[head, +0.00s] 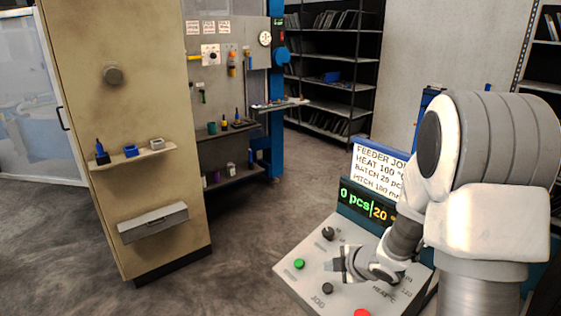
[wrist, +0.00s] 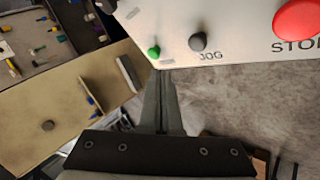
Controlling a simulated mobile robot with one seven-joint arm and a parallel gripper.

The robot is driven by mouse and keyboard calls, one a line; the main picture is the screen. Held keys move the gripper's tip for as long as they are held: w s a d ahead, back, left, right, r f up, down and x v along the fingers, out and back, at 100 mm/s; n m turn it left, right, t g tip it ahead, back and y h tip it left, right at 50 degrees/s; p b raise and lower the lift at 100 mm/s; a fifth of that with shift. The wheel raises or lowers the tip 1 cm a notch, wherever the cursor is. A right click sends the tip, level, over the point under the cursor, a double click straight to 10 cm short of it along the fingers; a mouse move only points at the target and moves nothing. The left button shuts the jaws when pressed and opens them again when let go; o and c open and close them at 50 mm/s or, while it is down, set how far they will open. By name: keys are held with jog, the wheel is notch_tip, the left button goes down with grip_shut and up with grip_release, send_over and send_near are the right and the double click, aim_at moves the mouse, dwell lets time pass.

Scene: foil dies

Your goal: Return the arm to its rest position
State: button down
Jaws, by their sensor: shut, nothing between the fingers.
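My gripper (head: 337,264) is in front of and over the light control panel (head: 318,283) in the head view, with my arm folded at the right. In the wrist view my gripper (wrist: 165,76) has its fingers together and nothing between them. The fingertips point toward the panel edge near the green button (wrist: 154,51). I cannot tell whether they touch the panel.
The panel has a dark JOG knob (head: 327,288), a green button (head: 299,264), a red stop button (head: 362,313) and a display (head: 366,208) reading "0 pcs|20". A beige column (head: 120,110) with a small shelf (head: 135,158) stands left. Grey floor (head: 255,225) between is clear.

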jog(key=s+d+r+m+h, duration=0.3)
jog(key=r+m, duration=0.2)
jog(key=r, duration=0.3)
jog(key=s+d+r+m+h, duration=0.2)
jog(key=s+r+m+h, duration=0.1)
jog(key=r+m, duration=0.3)
jog(key=s+a+r+m+g, duration=0.1)
jog(key=s+a+r+m, duration=0.1)
jog(key=s, duration=0.4)
jog(key=s+a+r+m+y, duration=0.1)
jog(key=s+a+r+m, duration=0.1)
jog(key=s, duration=0.5)
jog(key=s+a+r+m+g+y, duration=0.1)
jog(key=s+a+r+m, duration=0.1)
jog(key=s+m, duration=0.2)
jog(key=s, duration=0.3)
jog(key=shift+s+a+r+g, duration=0.2)
jog(key=shift+a+g, duration=0.1)
jog(key=shift+d, duration=0.1)
